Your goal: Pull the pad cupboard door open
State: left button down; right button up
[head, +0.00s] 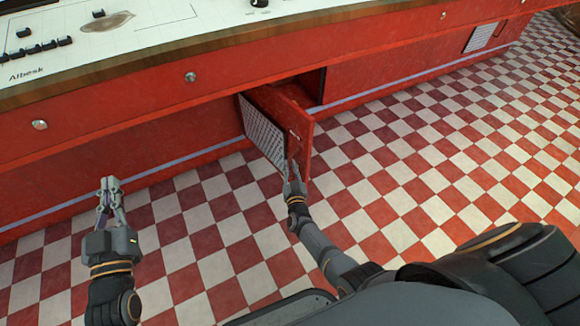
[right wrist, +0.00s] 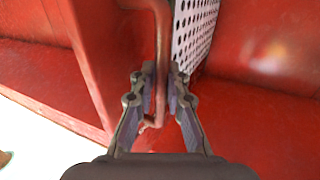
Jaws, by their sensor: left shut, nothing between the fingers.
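The pad cupboard door (head: 301,125) is a red panel standing out from the red counter front, partly open, with a dark gap behind it. A pale perforated plate (head: 262,132) shows at its left; it also shows in the right wrist view (right wrist: 194,32). In the right wrist view, the copper-coloured bar handle (right wrist: 162,50) runs between the fingertips of my right gripper (right wrist: 163,88), which is shut on it. In the head view my right gripper (head: 293,170) is at the door's lower edge. My left gripper (head: 109,185) is shut and empty, apart from the counter front.
The red counter (head: 130,110) has a wood-edged worktop, round knobs (head: 190,77) and another perforated plate (head: 484,36) further right. The red and white checkered floor (head: 420,160) is clear in front of the door and to its right.

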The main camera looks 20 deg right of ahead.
jog(key=o, duration=0.4)
jog(key=shift+s, duration=0.1)
jog(key=shift+c, duration=0.2)
jog(key=v, duration=1.2)
